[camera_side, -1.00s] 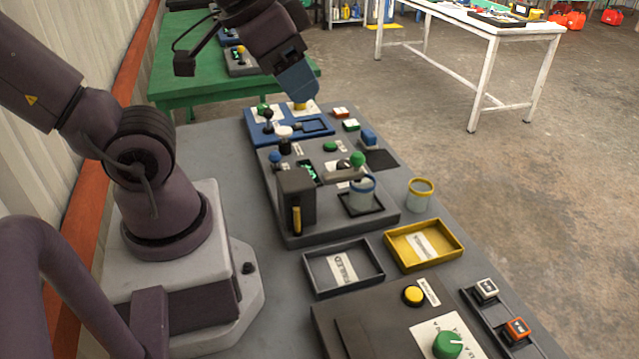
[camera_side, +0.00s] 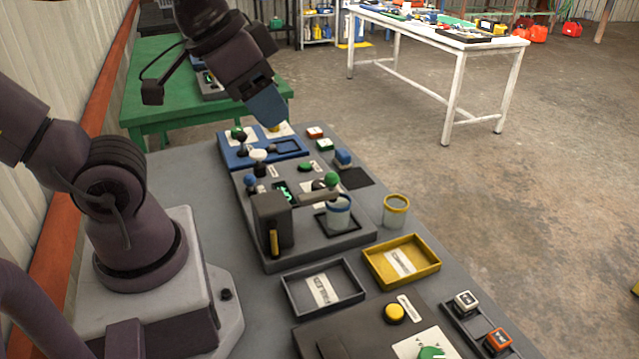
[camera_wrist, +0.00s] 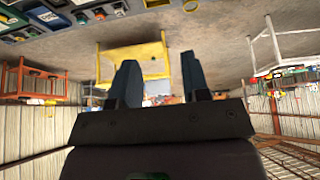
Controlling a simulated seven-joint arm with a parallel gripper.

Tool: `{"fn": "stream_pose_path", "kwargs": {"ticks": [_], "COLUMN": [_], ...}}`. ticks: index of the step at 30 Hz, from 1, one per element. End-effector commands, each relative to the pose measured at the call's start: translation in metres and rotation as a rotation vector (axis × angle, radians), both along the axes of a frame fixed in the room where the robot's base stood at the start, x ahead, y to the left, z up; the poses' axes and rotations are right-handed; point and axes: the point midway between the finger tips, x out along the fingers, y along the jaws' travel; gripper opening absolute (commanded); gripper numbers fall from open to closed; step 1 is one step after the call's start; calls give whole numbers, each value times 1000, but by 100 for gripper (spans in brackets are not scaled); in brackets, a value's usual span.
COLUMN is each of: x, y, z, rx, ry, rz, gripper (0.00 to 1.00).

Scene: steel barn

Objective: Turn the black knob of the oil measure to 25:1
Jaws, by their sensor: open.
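The oil measure (camera_side: 345,240) is a grey panel in the middle of the bench in the side view. It carries a dark dispenser box with a yellow handle, a small green-lit display, and a blue-rimmed cup (camera_side: 339,213). A small black knob (camera_side: 260,169) stands near its back left corner, beside a blue knob; its setting is too small to read. My gripper (camera_side: 274,124) is beyond it, over the back of the blue panel and apart from the black knob. In the wrist view my gripper (camera_wrist: 160,62) shows two spread fingers with nothing between them.
The blue panel (camera_side: 232,158) with knobs lies behind the oil measure. A yellow-rimmed cup (camera_side: 396,211), a yellow tray (camera_side: 435,262) and a grey tray (camera_side: 352,300) are nearer. A green table (camera_side: 150,112) stands behind the bench. Open floor lies to the right.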

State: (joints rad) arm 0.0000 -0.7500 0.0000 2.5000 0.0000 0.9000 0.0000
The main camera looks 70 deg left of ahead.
Motion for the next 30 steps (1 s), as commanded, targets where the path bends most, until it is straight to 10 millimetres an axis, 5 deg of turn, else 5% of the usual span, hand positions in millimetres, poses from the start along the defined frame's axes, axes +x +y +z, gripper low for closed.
{"fn": "stream_pose_path", "kwargs": {"ticks": [1,3,11,17,30], "x": [0,0,28,71,141], "y": [0,3,38,86,200], "z": [0,-1,-35,-69,-181], "rx": [0,0,-9,-14,-39], "ry": [0,7,220,379,547], "rz": [1,17,162,208,18], "gripper": [52,67,67,67,67]}}
